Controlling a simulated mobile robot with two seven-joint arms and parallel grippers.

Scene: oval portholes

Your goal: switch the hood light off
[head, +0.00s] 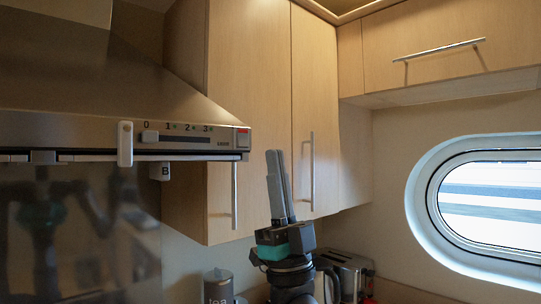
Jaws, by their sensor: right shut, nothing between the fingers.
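The range hood (95,90) fills the upper left of the head view, with a control strip along its front edge. Whether the hood light is lit I cannot tell. My right gripper (275,156) points upward, right of the hood's corner and apart from the switch in the picture. Its two fingers are together and hold nothing. My left gripper is not in view.
A slider (149,136) with marks 0 to 3 and a white upright tab (125,144) are on the hood front. Wall cabinets (250,80) with bar handles stand behind. A toaster (345,270) and a grey canister (218,286) are below. An oval porthole (430,205) is right.

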